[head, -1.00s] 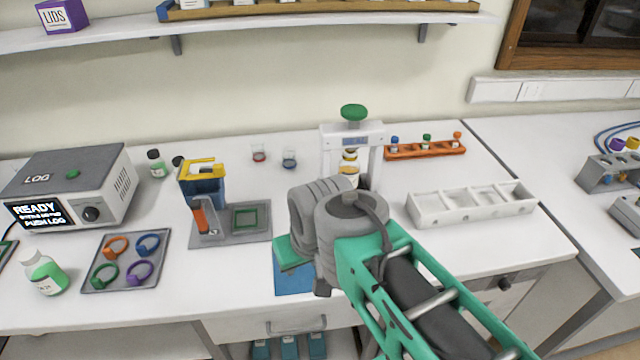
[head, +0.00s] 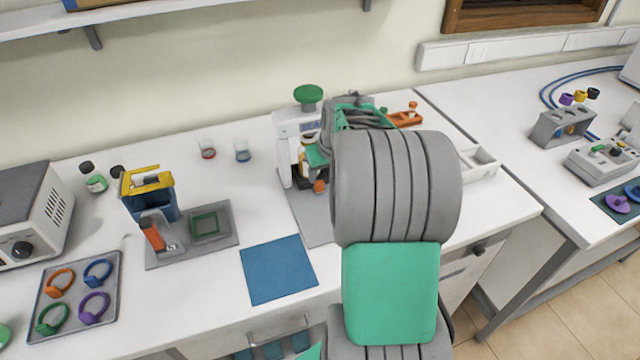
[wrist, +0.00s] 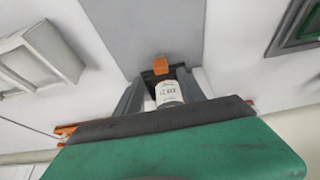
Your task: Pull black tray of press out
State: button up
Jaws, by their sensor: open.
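The press (head: 287,150) is a white frame with a green knob on top, standing on a grey base plate on the bench. Its black tray (head: 301,181) shows low in the frame, with an orange tab (head: 319,186) at its front. In the wrist view the orange tab (wrist: 160,65) and part of the black tray (wrist: 181,73) show just beyond the fingertips.
A blue mat (head: 278,270) lies in front of the press. A white rack (head: 478,162) and an orange rack (head: 404,118) are to the right, partly hidden by my arm.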

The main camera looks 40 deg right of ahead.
aim_at(320, 183)
jog(key=p+x, duration=0.1)
jog(key=x, duration=0.6)
jog(key=shift+a, duration=0.15)
jog(key=shift+r, duration=0.1)
grip_shut()
dwell(1.0)
